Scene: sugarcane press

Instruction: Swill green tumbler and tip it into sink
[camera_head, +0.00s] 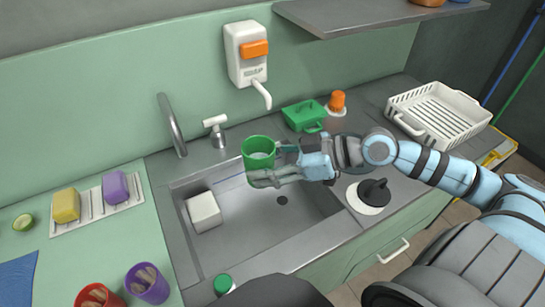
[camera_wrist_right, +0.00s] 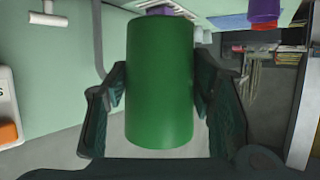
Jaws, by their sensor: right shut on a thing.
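The green tumbler (camera_head: 258,147) is held over the sink (camera_head: 301,208) near its back edge, upright or nearly so, with its open rim facing up. Something pale shows inside it. My right gripper (camera_head: 268,172) is shut on the tumbler from the right side. In the right wrist view the tumbler (camera_wrist_right: 160,85) fills the middle, with a finger of my gripper (camera_wrist_right: 160,90) on each side. A metal tap (camera_head: 172,125) and its white handle (camera_head: 215,127) stand behind the sink to the left. My left gripper is not in view.
A white block (camera_head: 204,212) sits in the sink's left part. A white dispenser (camera_head: 247,55) hangs above, on the wall. A green box (camera_head: 304,115), a black-and-white plunger-like item (camera_head: 373,194) and a white rack (camera_head: 437,116) stand right. Red (camera_head: 96,297) and purple (camera_head: 146,284) cups stand front left.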

